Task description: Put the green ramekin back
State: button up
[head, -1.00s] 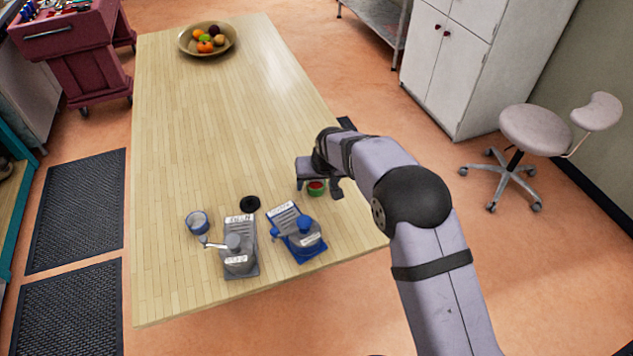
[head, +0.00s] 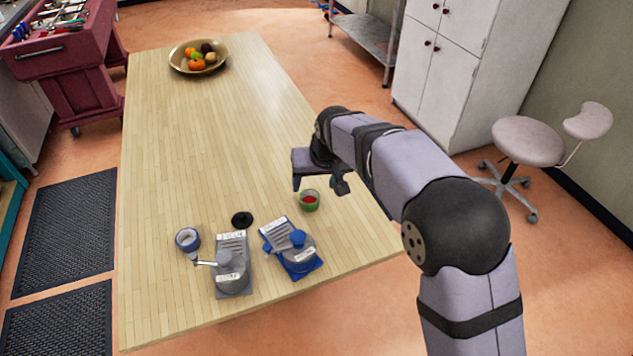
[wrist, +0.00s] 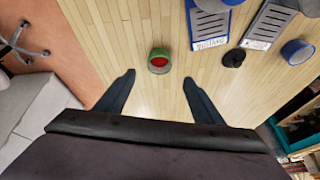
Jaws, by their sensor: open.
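The green ramekin (head: 309,200) stands upright on the wooden table, with something red inside it. It also shows in the wrist view (wrist: 159,61), ahead of and between my finger tips, and nothing grips it. My gripper (head: 320,184) is open and empty, above the table just behind the ramekin in the head view. In the wrist view both fingers of my gripper (wrist: 158,80) are spread wide apart.
A fruit bowl (head: 180,66) is at the far end. The table's middle is clear.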

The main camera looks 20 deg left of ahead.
jog(key=shift+v, duration=0.95)
jog(key=shift+d, duration=0.15)
jog(key=s+d+f+m+g+h, duration=0.1)
jog(key=s+d+m, duration=0.1)
jog(key=d, duration=0.9)
jog(key=s+d+f+m+h, duration=0.1)
jog(key=s+d+f, duration=0.1)
jog(key=d, duration=1)
jog(key=s+d+f+m+g, duration=0.1)
jog(key=s+d+f, duration=0.1)
jog(key=s+d, duration=0.5)
jog(key=s+d+f+m+g+h, duration=0.1)
jog(key=s+d+f+m, duration=0.1)
jog(key=s+d, duration=0.6)
jog(key=shift+s+f+m, duration=0.25)
jog(key=shift+s+m, duration=0.05)
jog(key=shift+s, duration=0.95)
